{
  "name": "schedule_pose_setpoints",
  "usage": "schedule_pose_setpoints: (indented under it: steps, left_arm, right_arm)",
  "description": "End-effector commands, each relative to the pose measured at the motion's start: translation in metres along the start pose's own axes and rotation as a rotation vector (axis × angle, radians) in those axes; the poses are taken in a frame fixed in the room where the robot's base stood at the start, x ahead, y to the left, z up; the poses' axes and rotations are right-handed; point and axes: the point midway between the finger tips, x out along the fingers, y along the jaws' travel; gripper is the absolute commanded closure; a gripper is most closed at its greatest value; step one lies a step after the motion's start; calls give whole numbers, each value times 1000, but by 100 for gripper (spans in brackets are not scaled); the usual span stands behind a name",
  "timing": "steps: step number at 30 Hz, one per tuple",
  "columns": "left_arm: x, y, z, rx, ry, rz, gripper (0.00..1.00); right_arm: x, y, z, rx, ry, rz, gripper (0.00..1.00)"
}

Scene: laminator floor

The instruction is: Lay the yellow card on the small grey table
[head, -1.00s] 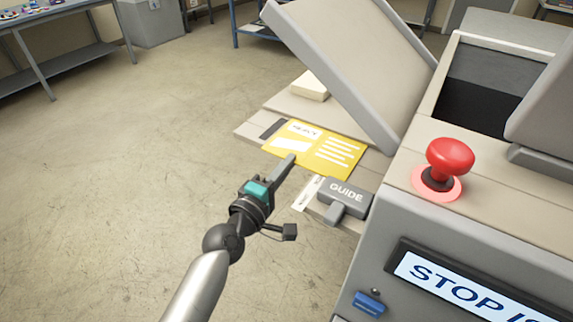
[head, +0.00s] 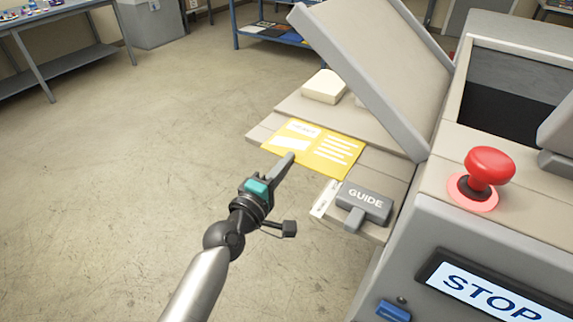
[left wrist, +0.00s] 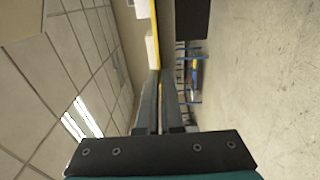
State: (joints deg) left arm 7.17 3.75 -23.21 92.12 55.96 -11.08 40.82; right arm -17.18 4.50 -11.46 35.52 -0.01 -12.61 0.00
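The yellow card (head: 318,150), with white printed blocks and lines, is over the beige feed shelf of the machine in the head view. My left gripper (head: 287,160) is at the card's near edge, its fingers shut on it. In the left wrist view the fingers (left wrist: 153,78) are close together, with the card (left wrist: 154,35) edge-on as a thin yellow strip beyond the tips. I cannot tell whether the card touches the shelf. No small grey table is clearly identifiable. My right gripper is not in view.
The beige shelf (head: 385,170) carries a grey GUIDE block (head: 364,203) and a pale stack (head: 323,87). A raised grey lid (head: 375,65) leans above it. A red button (head: 489,167) is at right. A long grey bench (head: 60,14) stands far left. The floor between is clear.

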Motion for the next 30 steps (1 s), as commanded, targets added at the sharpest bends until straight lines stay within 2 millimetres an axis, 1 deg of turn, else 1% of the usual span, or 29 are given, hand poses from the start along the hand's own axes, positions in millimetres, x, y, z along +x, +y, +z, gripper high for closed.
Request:
schedule_pose_setpoints:
  steps: [5,11,12,20,21,30]
  left_arm:
    - [1,-1,-1,0,1,-1,100]
    - [1,-1,-1,0,1,-1,100]
    - [1,-1,-1,0,1,-1,92]
    - [1,0,-1,0,1,-1,63]
    - [1,0,-1,0,1,-1,62]
    - [-2,-1,-1,0,1,-2,62]
  right_arm:
    - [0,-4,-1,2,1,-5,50]
    - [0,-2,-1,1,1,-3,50]
    - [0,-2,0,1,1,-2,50]
    - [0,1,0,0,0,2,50]
    - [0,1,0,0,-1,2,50]
    - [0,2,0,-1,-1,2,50]
